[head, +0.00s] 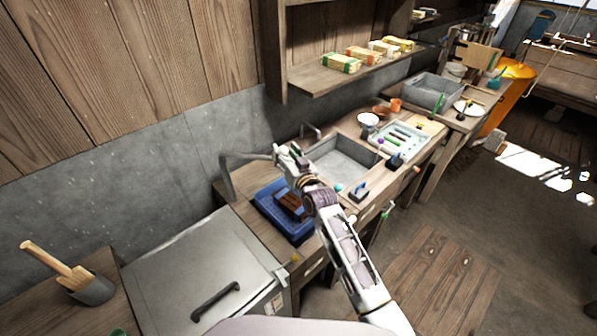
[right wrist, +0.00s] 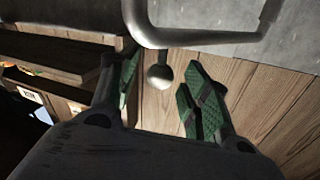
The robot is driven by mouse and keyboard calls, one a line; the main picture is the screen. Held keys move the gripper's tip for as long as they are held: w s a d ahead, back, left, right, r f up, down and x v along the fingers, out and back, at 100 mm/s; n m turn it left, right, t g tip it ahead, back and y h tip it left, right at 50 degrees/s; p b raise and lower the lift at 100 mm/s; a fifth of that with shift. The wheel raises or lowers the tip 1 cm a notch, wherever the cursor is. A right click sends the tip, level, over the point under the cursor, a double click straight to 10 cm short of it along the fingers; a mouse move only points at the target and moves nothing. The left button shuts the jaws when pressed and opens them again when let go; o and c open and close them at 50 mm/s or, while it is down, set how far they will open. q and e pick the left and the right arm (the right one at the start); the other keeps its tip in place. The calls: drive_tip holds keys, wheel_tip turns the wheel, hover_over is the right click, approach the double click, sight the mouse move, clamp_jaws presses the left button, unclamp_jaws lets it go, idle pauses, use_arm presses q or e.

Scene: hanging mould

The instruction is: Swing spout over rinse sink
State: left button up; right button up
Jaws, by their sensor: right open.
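A grey metal spout (head: 229,172) rises from the back of the counter at the left end and bends right toward my right gripper (head: 283,153). In the right wrist view the spout's bent pipe (right wrist: 205,40) crosses the top, and a round knob (right wrist: 159,77) hangs from it. My right gripper (right wrist: 160,90) is open, its green-padded fingers on either side of the knob with visible gaps. The grey rinse sink (head: 365,160) lies in the counter just right of my right gripper, its left part hidden by my arm. My left gripper is not in view.
A blue crate (head: 268,205) with brown blocks stands under the spout, left of the sink. A second, smaller tap (head: 311,129) stands behind the sink. A tray of tools (head: 408,138) lies further right. A shelf (head: 345,75) with wrapped bars hangs above.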

drive_tip(key=v, duration=1)
drive_tip(key=shift+s, duration=0.1)
idle(0.7)
